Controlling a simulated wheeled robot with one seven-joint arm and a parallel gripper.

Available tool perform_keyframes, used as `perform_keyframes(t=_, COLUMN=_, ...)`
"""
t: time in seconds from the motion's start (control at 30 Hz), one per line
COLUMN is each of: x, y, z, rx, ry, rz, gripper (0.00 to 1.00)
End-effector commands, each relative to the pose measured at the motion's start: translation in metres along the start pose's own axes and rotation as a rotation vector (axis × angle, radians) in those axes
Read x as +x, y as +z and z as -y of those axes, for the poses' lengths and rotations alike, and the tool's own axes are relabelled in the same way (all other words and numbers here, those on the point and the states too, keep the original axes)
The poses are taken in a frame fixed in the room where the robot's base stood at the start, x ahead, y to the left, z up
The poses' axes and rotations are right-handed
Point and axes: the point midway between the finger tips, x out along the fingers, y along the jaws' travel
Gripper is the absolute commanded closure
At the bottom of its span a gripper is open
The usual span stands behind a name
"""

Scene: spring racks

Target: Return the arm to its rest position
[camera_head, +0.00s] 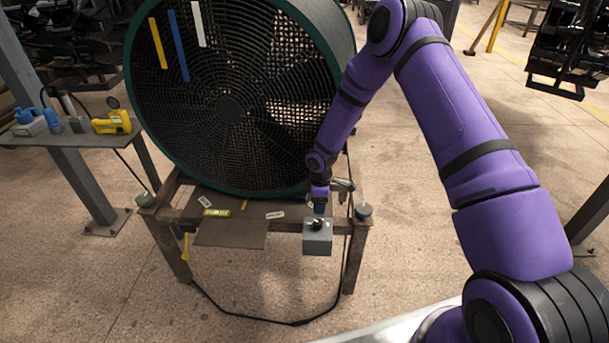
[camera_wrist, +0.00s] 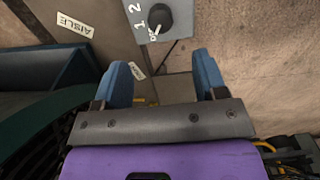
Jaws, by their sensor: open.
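My purple arm (camera_head: 455,105) reaches forward and down from the right. My gripper (camera_head: 319,207) is just above and behind the grey switch box (camera_head: 318,243) at the front of the metal stand. In the wrist view, my gripper (camera_wrist: 161,66) has its two blue fingers wide apart with nothing between them. The switch box (camera_wrist: 178,32) with its black knob (camera_wrist: 160,17) lies beyond the fingertips, apart from them. The knob's white mark points toward a small label at lower left, hard to read; the numbers 1 and 2 show beside it.
A large green-rimmed drum fan (camera_head: 230,110) stands on the stand (camera_head: 230,235) close to my forearm. Yellow, blue and white strips show on its grille. A side table (camera_head: 75,135) with tools is at left, beside a steel post (camera_head: 60,120). Open floor (camera_head: 420,190) lies right of the stand.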

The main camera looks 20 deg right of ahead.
Motion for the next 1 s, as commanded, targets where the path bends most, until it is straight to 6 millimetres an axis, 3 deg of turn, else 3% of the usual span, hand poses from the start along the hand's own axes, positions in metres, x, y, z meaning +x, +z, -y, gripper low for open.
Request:
perform_keyframes(t=0.17, x=-0.006, y=0.001, z=-0.002, rx=0.007, ry=0.006, rz=0.002, gripper=0.35)
perform_keyframes(t=0.27, x=-0.027, y=0.003, z=-0.005, rx=0.029, ry=0.023, rz=0.008, gripper=0.35)
perform_keyframes(t=0.63, x=-0.175, y=0.03, z=-0.007, rx=0.234, ry=0.133, rz=0.043, gripper=0.35)
perform_keyframes(t=1.0, x=-0.31, y=0.064, z=0.032, rx=0.469, ry=0.232, rz=0.031, gripper=0.35)
